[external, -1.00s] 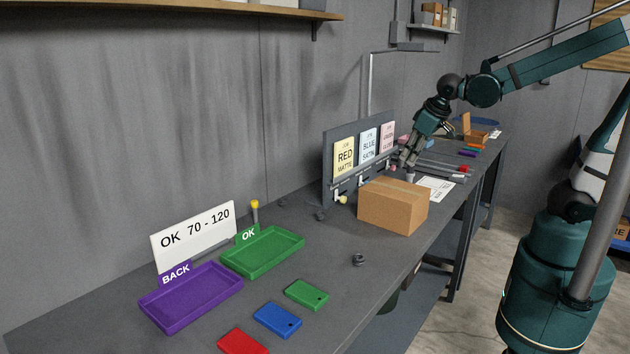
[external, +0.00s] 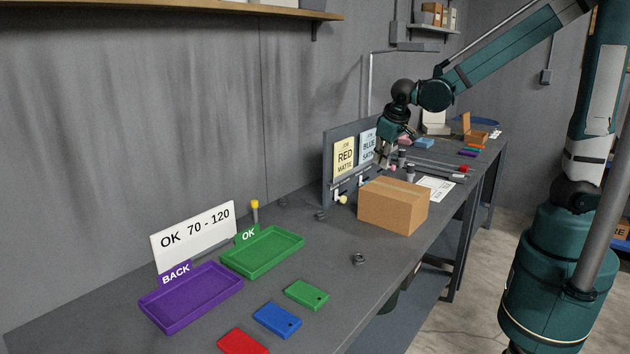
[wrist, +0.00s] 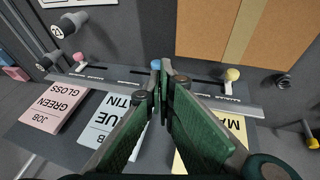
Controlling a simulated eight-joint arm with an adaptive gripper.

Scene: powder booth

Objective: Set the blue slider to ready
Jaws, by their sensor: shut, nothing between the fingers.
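The blue slider's knob (wrist: 155,64) shows at the middle of the wrist view, on a slotted rail below the job cards' panel. My gripper (wrist: 165,66) is shut and empty, its fingertips right beside the blue knob; I cannot tell whether they touch it. In the external view my gripper (external: 385,166) points down in front of the card panel (external: 330,165) and hides the blue knob. The blue satin card (wrist: 110,122) is partly covered by my fingers. The small labels along the rail are too small to read, so the ready position is unclear.
A yellow slider knob (wrist: 232,74) and a pink one (wrist: 78,57) flank the blue one. A cardboard box (external: 393,206) stands close in front of the panel. Grey cylinders (wrist: 74,21) stand near the pink knob. Trays and coloured plates lie on the near bench.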

